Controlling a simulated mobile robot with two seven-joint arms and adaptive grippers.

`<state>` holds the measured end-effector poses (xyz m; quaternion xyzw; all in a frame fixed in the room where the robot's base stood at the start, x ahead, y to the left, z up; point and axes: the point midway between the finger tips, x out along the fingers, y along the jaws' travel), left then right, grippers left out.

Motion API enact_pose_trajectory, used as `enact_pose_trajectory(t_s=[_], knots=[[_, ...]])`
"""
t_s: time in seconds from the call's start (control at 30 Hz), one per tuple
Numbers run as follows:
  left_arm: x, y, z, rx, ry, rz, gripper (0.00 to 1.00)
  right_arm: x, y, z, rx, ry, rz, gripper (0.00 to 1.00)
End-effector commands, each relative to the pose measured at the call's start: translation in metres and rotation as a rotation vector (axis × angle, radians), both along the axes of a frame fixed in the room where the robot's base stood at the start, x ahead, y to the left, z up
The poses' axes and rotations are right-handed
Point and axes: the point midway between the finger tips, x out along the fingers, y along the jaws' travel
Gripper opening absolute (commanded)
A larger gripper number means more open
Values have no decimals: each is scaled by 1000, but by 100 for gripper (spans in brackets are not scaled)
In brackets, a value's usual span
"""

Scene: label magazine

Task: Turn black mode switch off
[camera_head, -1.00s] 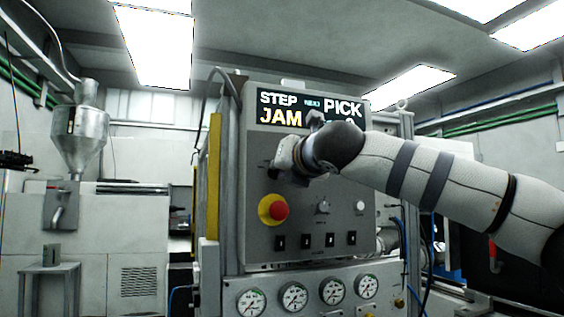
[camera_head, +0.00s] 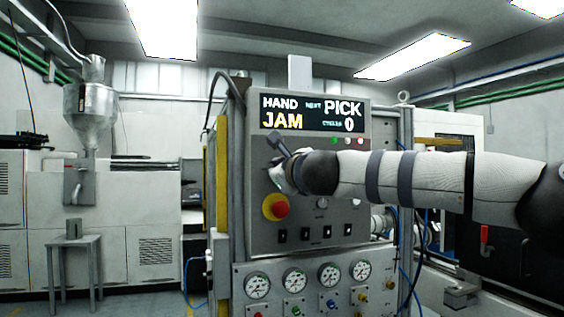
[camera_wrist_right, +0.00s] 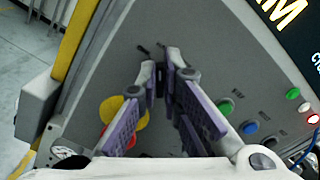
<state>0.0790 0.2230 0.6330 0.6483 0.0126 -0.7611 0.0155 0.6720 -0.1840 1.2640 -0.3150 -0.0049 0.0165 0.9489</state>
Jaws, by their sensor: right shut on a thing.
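The grey control panel (camera_head: 325,240) stands upright ahead, with a lit display (camera_head: 312,114) reading HAND, NEXT PICK, JAM and CYCLES 0. My right gripper (camera_head: 279,172) is at the panel's upper left, below the display. In the right wrist view, the fingers of the right gripper (camera_wrist_right: 161,82) converge at the panel face. They are shut on a small dark thing at the tips, seemingly the black mode switch (camera_wrist_right: 160,76). The fingers hide most of it, so its pointing direction cannot be told. My left gripper is not in view.
A red push button on a yellow disc (camera_head: 276,207) sits just below the gripper. Several black rocker switches (camera_head: 305,234) line the panel's bottom, above pressure gauges (camera_head: 294,282). A yellow post (camera_head: 222,175) stands left of the panel.

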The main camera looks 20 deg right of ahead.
Motion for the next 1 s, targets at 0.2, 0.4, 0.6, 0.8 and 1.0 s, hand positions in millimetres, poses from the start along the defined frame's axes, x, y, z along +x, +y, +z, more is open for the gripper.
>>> enact_pose_trajectory(t_s=[0.2,0.4,0.6,0.8,1.0], knots=[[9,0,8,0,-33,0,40,-2,2,3,-197,-14,1,0],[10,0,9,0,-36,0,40,-1,3,0,-348,-16,0,0],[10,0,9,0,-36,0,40,0,4,-3,-459,-19,0,0],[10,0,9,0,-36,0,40,0,4,-3,-523,-21,0,0],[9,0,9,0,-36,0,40,0,4,-4,-550,-21,1,0]])
